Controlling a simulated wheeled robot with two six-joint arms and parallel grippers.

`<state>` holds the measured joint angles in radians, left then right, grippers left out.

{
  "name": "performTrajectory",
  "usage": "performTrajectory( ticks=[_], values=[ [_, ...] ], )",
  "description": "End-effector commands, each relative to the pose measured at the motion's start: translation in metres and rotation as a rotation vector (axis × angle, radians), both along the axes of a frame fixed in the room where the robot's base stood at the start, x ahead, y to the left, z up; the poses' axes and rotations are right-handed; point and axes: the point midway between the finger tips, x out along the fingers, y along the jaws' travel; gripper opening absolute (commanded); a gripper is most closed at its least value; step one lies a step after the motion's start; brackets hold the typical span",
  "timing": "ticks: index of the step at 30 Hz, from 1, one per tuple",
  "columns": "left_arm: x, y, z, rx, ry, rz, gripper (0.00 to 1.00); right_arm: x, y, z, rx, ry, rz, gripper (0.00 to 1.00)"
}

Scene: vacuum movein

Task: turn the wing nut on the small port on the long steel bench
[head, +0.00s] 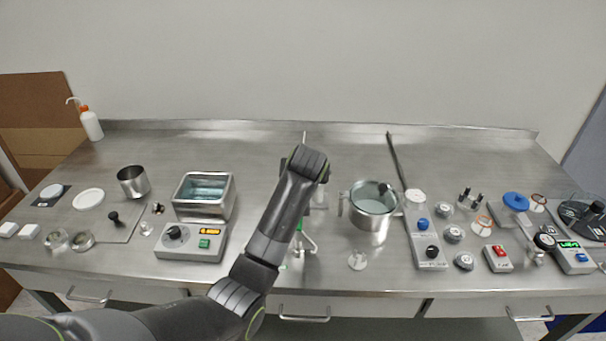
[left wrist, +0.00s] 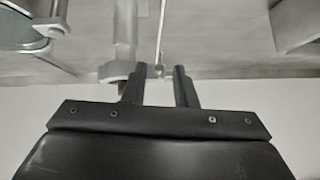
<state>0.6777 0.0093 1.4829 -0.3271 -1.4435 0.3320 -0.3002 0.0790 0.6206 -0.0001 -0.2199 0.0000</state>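In the left wrist view, a steel port (left wrist: 124,35) ends in a wider clamp collar (left wrist: 114,71) beside my left finger. A small metal piece (left wrist: 157,71), which looks like the wing nut, sits at the collar's right side, between my fingertips. My left gripper (left wrist: 161,69) is open, with a clear gap between its two dark fingers. Whether either finger touches the nut cannot be told. In the head view my left arm covers the gripper and most of the port; a bit of steel tube (head: 320,196) shows right of my wrist. My right gripper is not in view.
A steel vessel with a lid (head: 372,207) stands right of my arm, with a valve box (head: 428,245) beyond it. A steel water bath (head: 203,215) stands to the left. Several small instruments crowd the right end. The back of the bench (head: 250,145) is mostly free.

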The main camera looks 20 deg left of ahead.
Motion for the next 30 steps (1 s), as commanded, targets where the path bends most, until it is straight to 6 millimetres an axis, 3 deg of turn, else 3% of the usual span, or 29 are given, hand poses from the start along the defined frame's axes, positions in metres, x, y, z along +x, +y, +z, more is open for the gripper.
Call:
performTrajectory(
  ticks=[8, 24, 30],
  values=[
    [-0.015, -0.007, 0.017, -0.001, -0.004, -0.001, 0.25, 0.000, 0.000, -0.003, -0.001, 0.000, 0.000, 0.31],
    [-0.090, -0.038, 0.097, -0.003, -0.005, -0.002, 0.25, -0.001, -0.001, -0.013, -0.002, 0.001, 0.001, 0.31],
    [-0.109, -0.045, 0.116, -0.001, -0.001, -0.002, 0.25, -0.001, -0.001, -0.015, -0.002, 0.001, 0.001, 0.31]
  ],
)
